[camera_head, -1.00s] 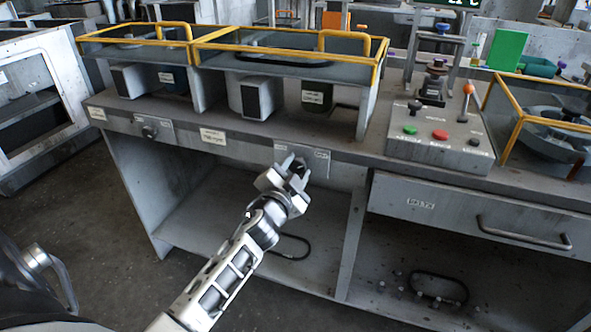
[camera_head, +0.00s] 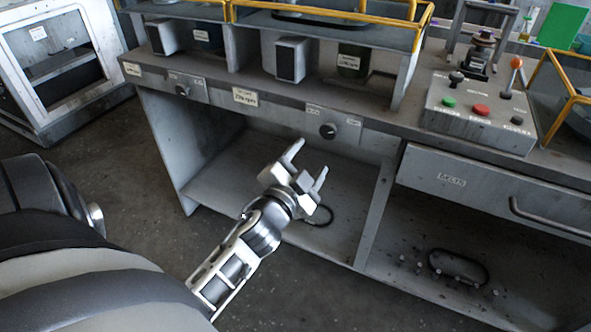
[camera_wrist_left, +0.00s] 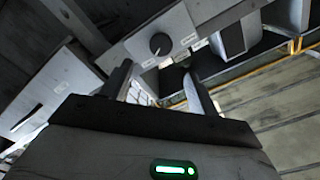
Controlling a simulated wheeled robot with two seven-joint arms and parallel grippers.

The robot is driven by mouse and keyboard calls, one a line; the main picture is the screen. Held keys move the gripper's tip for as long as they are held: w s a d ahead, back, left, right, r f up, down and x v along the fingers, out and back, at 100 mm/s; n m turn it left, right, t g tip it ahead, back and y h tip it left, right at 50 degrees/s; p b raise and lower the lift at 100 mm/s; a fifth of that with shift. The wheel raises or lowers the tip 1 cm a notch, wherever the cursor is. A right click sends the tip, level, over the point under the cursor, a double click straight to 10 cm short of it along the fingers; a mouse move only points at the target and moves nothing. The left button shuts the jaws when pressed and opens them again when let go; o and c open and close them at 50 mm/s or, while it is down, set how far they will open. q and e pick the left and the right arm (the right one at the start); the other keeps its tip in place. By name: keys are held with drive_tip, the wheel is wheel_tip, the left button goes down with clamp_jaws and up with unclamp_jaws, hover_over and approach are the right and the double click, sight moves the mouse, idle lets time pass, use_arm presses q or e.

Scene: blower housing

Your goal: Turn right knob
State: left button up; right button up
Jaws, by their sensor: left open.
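The right knob (camera_head: 328,130) is a small dark round dial on a light plate on the bench's front edge. It also shows in the left wrist view (camera_wrist_left: 159,44), beyond the fingertips. The left knob (camera_head: 182,90) is on a similar plate further left on the same edge. My left gripper (camera_head: 308,163) is open and empty, below and a little left of the right knob in the head view, apart from it. Its two fingers (camera_wrist_left: 158,82) show in the left wrist view with a gap between them. My right gripper is not in view.
A control box (camera_head: 480,110) with green and red buttons stands on the bench top at right. Below it is a drawer (camera_head: 480,188) with a bar handle. Yellow-railed frames (camera_head: 330,14) stand at the back. The shelf (camera_head: 240,185) under the bench is mostly open.

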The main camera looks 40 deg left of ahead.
use_arm(q)
drive_tip(key=v, duration=0.6)
drive_tip(key=shift+w+b, duration=0.1)
drive_tip(key=shift+b, duration=0.2)
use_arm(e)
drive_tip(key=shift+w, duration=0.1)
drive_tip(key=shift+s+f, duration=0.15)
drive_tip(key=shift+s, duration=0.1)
use_arm(q)
drive_tip(key=shift+d, duration=0.1)
drive_tip(key=s+d+f+n+g+h+p, duration=0.1)
drive_tip(key=s+d+f+n+g+h, duration=0.1)
drive_tip(key=d, duration=0.6)
drive_tip(key=s+d+f+n+g+h+p, duration=0.2)
drive_tip(key=s+d+f+g+h, duration=0.3)
drive_tip(key=s+d+f, duration=0.2)
drive_tip(key=shift+s+d+f, duration=0.15)
drive_tip(key=shift+d+f, duration=0.55)
drive_tip(key=shift+f, duration=0.15)
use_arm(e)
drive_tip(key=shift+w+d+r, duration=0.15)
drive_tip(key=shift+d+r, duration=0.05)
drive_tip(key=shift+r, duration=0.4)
use_arm(q)
drive_tip(key=shift+h, duration=0.3)
